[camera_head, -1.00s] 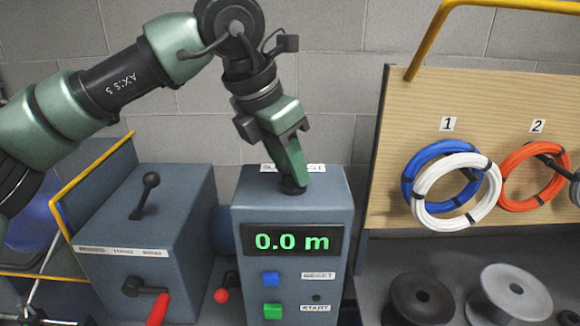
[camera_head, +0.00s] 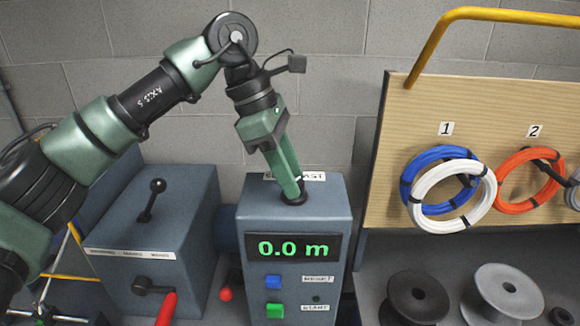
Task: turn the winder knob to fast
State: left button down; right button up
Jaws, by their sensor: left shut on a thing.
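The winder control box (camera_head: 255,222) is grey-blue and stands in the lower middle, with a green "0.0 m" display (camera_head: 292,248) on its front. The black winder knob (camera_head: 294,198) sits on the box's top face, mostly covered by my gripper. A white label (camera_head: 313,176) behind the knob shows "AST" at its right end; its left part is hidden. My left gripper (camera_head: 294,188) points down and is shut on the knob. The knob's pointing direction cannot be seen. My right gripper is not in view.
Left of the box is another grey unit (camera_head: 110,236) with a black lever (camera_head: 152,200) and a red-handled crank (camera_head: 166,308). On the right, a wooden board (camera_head: 400,120) carries wire coils (camera_head: 455,225). Empty spools (camera_head: 418,290) stand below it. A blue button (camera_head: 273,282) and a green button (camera_head: 274,311) are on the box front.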

pick_arm(q)
jog(key=shift+m, duration=0.4)
jog(key=c, duration=1)
grip_release()
jog(key=shift+r, duration=0.1)
jog(key=shift+w+a+r, duration=0.15)
jog(key=shift+r, duration=0.2)
jog(key=b+v, duration=0.1)
jog(key=v, duration=0.5)
jog(key=shift+r, duration=0.4)
jog(key=shift+w+a+r, duration=0.1)
